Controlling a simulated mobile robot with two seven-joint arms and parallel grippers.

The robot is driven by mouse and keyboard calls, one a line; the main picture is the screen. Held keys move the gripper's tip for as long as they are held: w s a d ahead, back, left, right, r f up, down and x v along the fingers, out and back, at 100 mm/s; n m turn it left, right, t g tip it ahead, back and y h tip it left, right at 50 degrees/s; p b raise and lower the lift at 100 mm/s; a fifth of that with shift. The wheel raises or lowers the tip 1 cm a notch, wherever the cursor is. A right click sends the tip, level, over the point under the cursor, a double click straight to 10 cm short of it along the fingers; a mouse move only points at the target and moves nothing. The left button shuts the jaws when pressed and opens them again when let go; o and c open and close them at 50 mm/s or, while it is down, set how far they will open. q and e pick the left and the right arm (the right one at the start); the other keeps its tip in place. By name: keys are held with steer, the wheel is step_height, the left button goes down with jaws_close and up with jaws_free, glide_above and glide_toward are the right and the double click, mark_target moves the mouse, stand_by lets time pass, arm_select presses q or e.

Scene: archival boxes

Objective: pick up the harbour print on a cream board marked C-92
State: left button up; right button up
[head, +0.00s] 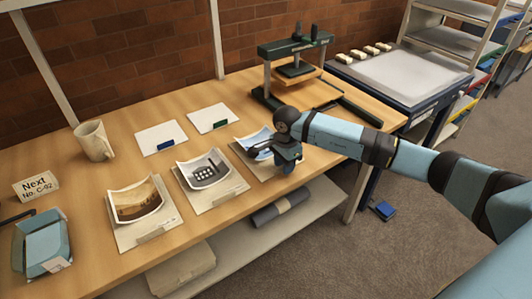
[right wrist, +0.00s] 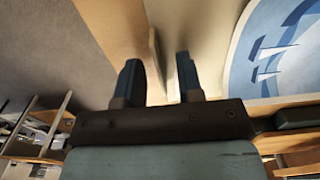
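The print with blue water and white sails (right wrist: 275,50) lies on a cream board at the right of the row of three prints. In the head view, the blue print (head: 254,143) is partly hidden by my right gripper (head: 283,155). I cannot read a mark on its board (head: 268,170). In the right wrist view, the fingers of my right gripper (right wrist: 158,78) stand apart, by the edge of the board (right wrist: 205,30). I cannot tell whether they touch it. My left gripper is not in view.
A grey print (head: 208,172) and a brown print (head: 137,200) lie to the left on cream boards. A card (head: 36,187) reads about C-92. A mug (head: 93,141), a blue box (head: 42,245) and a press (head: 295,65) stand on the table. A shelf (head: 240,240) is below.

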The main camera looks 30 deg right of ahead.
jaws_close()
steer(key=shift+r, duration=0.15)
